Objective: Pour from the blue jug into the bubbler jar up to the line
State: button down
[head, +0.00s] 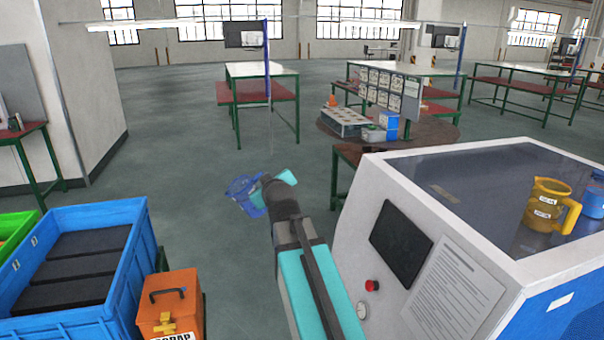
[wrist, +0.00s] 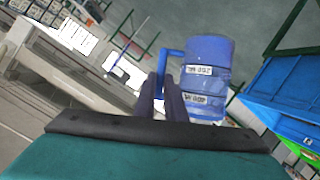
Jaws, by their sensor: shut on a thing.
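The blue jug (wrist: 207,75) is in my gripper (wrist: 162,100), whose dark fingers are shut on its handle at the jug's side. The jug carries two white labels. In the head view the translucent blue jug (head: 243,188) shows beyond the end of my arm, over open floor, partly hidden by my wrist. Its fill level is too small to tell. No bubbler jar can be made out for sure. A blue vessel (head: 592,195) at the right edge of the head view is cut off, and I cannot tell what it is.
A yellow jug (head: 545,205) stands on the dark top of a white cabinet (head: 480,215) at right. A blue crate (head: 135,245) with black blocks and an orange scrap box (head: 170,302) are at lower left. Floor between is clear.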

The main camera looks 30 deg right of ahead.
jog(key=a+f+n+y, duration=0.2)
jog(key=a+f+y, duration=0.1)
jog(key=a, duration=1.2)
jog(key=shift+a+f+n, duration=0.15)
jog(key=shift+n, duration=0.25)
jog(key=shift+s, duration=0.1)
